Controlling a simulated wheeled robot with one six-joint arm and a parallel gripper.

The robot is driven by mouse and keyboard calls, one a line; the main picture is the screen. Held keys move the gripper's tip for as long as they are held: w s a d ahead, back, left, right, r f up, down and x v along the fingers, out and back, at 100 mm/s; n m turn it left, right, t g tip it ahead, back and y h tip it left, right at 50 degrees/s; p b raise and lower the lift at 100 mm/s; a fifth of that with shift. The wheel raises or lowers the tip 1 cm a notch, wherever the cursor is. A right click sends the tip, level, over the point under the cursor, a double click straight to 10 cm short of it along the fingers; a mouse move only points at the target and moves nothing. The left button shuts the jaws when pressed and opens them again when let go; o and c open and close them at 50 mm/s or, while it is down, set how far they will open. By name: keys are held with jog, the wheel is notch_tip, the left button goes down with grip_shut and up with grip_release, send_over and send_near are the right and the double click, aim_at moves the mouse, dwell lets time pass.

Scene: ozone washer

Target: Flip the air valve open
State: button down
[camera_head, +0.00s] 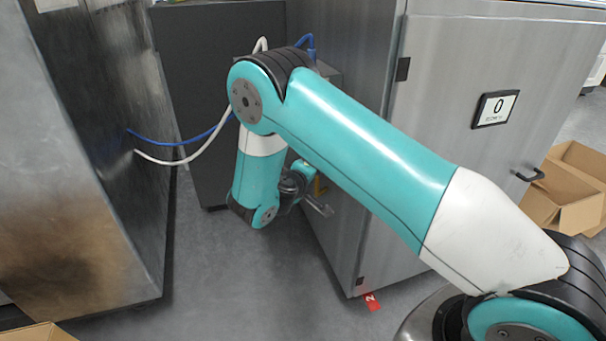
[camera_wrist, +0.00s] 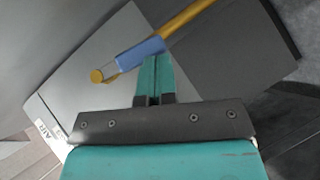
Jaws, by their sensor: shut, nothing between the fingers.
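The air valve shows in the wrist view as a yellow pipe (camera_wrist: 185,22) with a blue sleeve-like part (camera_wrist: 140,53) and a round yellow end (camera_wrist: 97,76). A white label reading AIR (camera_wrist: 46,130) is on the grey panel's lower left corner. My gripper (camera_wrist: 155,62) has its teal fingers together, with the tips right at the blue part; I cannot tell whether they touch it. Nothing is held. In the head view, a small yellow bit of the valve (camera_head: 319,187) shows beside my wrist against the cabinet side; my arm hides much of that area.
A large grey cabinet (camera_head: 490,75) with a door handle stands at the right. A metal cabinet (camera_head: 80,190) stands at the left, with blue and white hoses (camera_head: 180,158) running across the gap. Cardboard boxes (camera_head: 575,190) stand at the right. The floor between the cabinets is clear.

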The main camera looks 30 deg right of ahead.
jog(key=shift+s+d+f, duration=0.1)
jog(key=shift+d+f, duration=0.25)
jog(key=shift+d, duration=0.2)
dwell(0.4)
jog(key=s+a, duration=0.5)
jog(key=a, duration=0.7)
jog(key=shift+p, duration=0.35)
jog(key=shift+a, duration=0.1)
